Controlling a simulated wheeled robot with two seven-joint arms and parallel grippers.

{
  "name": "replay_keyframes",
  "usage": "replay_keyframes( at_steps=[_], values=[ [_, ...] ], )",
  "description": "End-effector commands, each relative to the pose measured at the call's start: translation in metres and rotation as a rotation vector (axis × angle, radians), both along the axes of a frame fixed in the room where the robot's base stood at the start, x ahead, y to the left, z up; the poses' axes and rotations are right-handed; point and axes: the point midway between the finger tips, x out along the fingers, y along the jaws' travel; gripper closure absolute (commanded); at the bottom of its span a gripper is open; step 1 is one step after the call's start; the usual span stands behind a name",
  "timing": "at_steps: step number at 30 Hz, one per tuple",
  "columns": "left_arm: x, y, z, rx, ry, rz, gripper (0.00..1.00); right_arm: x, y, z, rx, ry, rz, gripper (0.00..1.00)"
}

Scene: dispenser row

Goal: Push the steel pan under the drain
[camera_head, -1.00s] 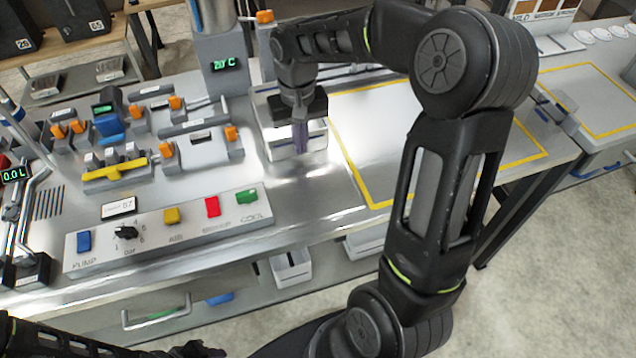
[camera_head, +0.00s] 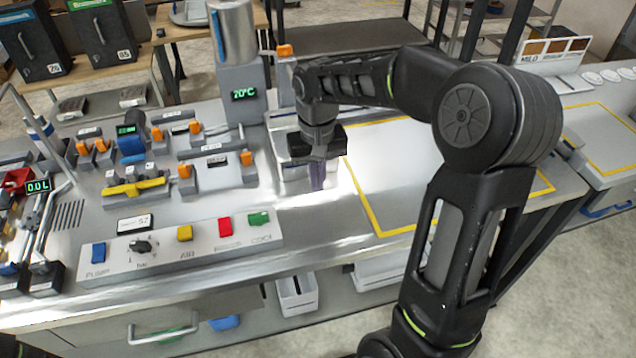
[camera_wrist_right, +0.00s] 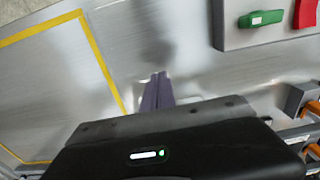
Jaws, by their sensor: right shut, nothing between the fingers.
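A low, pale metal box (camera_head: 291,172) stands at the foot of the column with the 20°C display; I take it to be the steel pan, but my right arm covers part of it. The drain cannot be made out. My right gripper (camera_head: 317,180) points down at the front right of this box, close to the bench top, shut and empty. I cannot tell whether it touches the box. In the right wrist view the purple-grey fingers (camera_wrist_right: 157,90) are together above bare metal, and the pan is not visible there. My left gripper is not in view.
A control panel (camera_head: 185,250) with coloured buttons runs along the front edge. Valves with orange handles and a yellow lever (camera_head: 135,187) stand to the left. A yellow-outlined area (camera_head: 395,175) to the right is clear, apart from my right arm crossing over it.

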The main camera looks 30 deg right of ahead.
Motion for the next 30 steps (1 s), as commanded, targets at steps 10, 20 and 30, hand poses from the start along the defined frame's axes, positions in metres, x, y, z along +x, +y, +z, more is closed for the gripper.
replay_keyframes(
  at_steps=[10, 20, 30],
  values=[
    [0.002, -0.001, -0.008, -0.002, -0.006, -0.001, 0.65, 0.002, 0.0, 0.065, -0.001, -0.011, 0.002, 1.0],
    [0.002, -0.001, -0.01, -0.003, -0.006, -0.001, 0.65, 0.001, 0.001, 0.095, 0.0, -0.006, 0.002, 1.0],
    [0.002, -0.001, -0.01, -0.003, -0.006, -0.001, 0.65, 0.001, 0.0, 0.095, -0.001, -0.005, 0.001, 1.0]
  ],
)
